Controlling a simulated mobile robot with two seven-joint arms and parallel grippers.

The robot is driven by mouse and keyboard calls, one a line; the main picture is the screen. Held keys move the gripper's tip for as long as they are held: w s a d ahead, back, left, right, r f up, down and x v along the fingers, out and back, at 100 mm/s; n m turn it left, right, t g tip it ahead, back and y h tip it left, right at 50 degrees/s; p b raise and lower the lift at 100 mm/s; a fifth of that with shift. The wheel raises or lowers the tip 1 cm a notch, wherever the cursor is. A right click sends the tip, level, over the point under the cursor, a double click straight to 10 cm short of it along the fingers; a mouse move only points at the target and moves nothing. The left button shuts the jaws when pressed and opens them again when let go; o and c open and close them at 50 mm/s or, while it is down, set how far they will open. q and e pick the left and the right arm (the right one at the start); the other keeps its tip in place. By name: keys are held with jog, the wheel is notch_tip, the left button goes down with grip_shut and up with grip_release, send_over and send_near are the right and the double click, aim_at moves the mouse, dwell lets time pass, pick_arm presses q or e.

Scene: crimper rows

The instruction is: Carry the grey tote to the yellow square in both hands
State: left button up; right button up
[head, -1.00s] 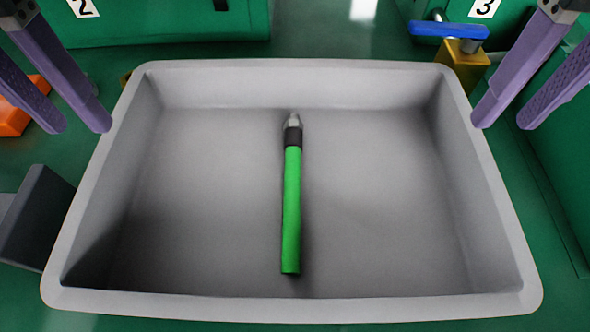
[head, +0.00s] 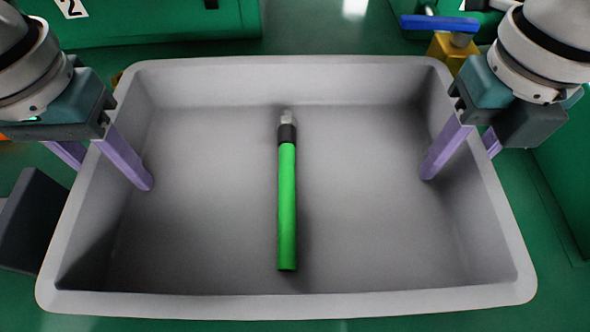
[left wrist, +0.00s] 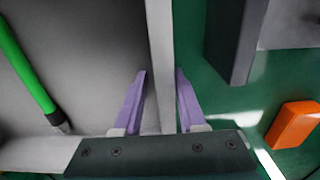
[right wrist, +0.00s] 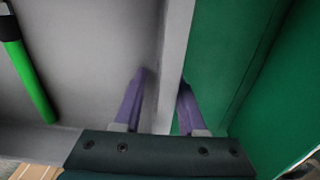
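The grey tote (head: 300,302) stands in front of me, seen from above, with a green rod with a black and silver end (head: 287,205) lying on its floor. My left gripper (head: 113,172) straddles the tote's left wall, one finger inside and one outside. In the left wrist view the wall (left wrist: 160,50) runs between its fingers, with a gap beside it. My right gripper (head: 462,165) straddles the right wall the same way, and the right wrist view shows the wall (right wrist: 172,70) between its open fingers. I see no yellow square in these views.
A yellow block (head: 452,50) with a blue lever (head: 440,23) stands close behind the tote's back right corner. A dark grey block (head: 35,215) is near its left side. An orange object (left wrist: 294,124) lies on the green floor to the left. Green cabinets stand behind.

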pick_arm(q)
grip_shut()
pick_arm(e)
grip_shut()
pick_arm(q)
jog(key=shift+r, duration=0.1)
pick_arm(e)
jog(key=shift+r, duration=0.1)
dwell(0.9)
